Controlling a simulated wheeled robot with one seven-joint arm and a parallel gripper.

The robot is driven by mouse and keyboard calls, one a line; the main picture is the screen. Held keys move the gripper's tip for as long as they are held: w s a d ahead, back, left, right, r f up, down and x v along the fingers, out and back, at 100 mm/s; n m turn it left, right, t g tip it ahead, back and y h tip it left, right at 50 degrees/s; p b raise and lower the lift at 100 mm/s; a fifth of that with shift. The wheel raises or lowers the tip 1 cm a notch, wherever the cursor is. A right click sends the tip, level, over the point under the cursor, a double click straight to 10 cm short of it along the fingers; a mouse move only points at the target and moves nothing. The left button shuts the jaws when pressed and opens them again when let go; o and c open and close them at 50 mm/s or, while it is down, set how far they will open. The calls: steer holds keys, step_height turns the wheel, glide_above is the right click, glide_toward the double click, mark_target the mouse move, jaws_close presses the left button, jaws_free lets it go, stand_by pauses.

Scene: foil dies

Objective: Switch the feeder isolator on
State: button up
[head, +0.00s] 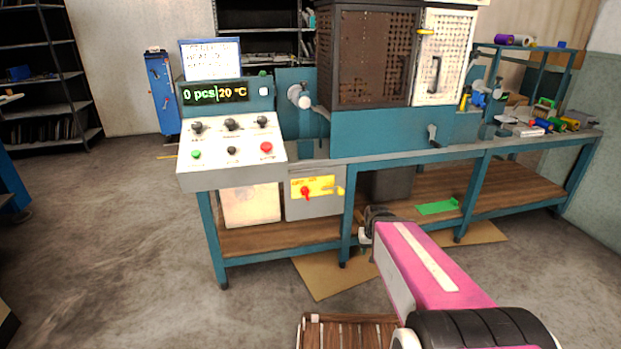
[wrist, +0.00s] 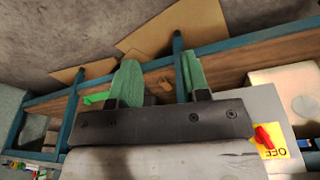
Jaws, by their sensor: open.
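The feeder isolator appears to be the grey box (head: 313,207) under the bench, with a yellow plate and a red handle (head: 306,192). In the wrist view the red handle (wrist: 264,138) lies at the lower right, and its plate reads OFF beside it. In the head view the handle looks roughly upright, slightly tilted. My gripper (head: 367,233) is in front of the bench, to the right of and below the isolator, apart from it. In the wrist view my gripper (wrist: 160,78) shows two green fingers spread apart with nothing between them.
A control panel (head: 228,172) with knobs and buttons sits above the isolator, with a display (head: 215,94) reading 0 pcs and 20 °C. A pale box (head: 250,205) stands left of the isolator. A bench leg (head: 347,215) stands between isolator and gripper. Floor at left is clear.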

steer(key=w+a+f+n+t, duration=0.1)
steer(key=w+a+t, duration=0.15)
steer(key=w, duration=0.35)
steer(key=w+a+f+n+t, duration=0.1)
steer(key=w+a+f+t, duration=0.15)
steer(key=w, duration=0.35)
steer(key=n+t+y, duration=0.5)
steer(key=t+y, duration=0.4)
steer(key=t, duration=0.4)
glide_toward(307, 197)
steer(key=shift+t, duration=0.3)
steer(key=x, duration=1.1)
steer(key=shift+w+a+f, duration=0.1)
steer(key=shift+w+f, duration=0.1)
steer(key=shift+w, duration=0.15)
